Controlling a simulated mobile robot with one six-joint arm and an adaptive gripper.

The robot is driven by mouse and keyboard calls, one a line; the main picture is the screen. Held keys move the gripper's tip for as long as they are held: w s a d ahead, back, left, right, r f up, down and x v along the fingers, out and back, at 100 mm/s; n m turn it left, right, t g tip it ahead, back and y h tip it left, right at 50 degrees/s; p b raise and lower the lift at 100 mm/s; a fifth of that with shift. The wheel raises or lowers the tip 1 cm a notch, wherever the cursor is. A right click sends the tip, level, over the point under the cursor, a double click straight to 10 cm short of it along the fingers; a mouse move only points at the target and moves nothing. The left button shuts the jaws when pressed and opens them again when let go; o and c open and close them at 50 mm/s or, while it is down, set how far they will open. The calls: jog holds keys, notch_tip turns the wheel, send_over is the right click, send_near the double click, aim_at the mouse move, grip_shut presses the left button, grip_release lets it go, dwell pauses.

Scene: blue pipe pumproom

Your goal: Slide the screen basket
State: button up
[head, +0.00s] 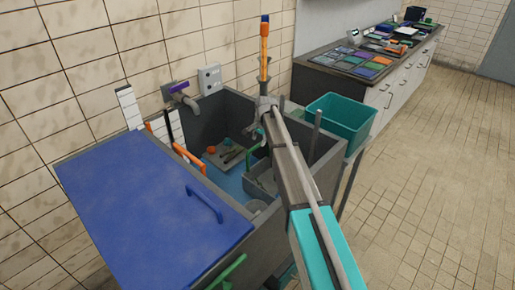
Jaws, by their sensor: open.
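A grey basket (262,183), which looks like the screen basket, sits low inside the open part of the dark tank (208,122). A green curved part (254,150) rises beside it, perhaps its handle. My arm reaches in from the lower right across the tank's right wall and hides part of the basket. My gripper (266,106) is at the arm's far end, above the tank and apart from the basket in the picture. It is open; its fingers are small and hard to make out.
A blue lid (150,215) with a handle covers the tank's near left part. A tray (226,156) with small items is inside. An upright orange rod (264,50) shows above my gripper. A teal bin (340,118) stands right. The right floor is clear.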

jog(key=shift+w+a+f+b, duration=0.15)
jog(key=shift+f+b, duration=0.8)
jog(key=shift+f, duration=0.3)
jog(key=shift+c, duration=0.2)
grip_shut()
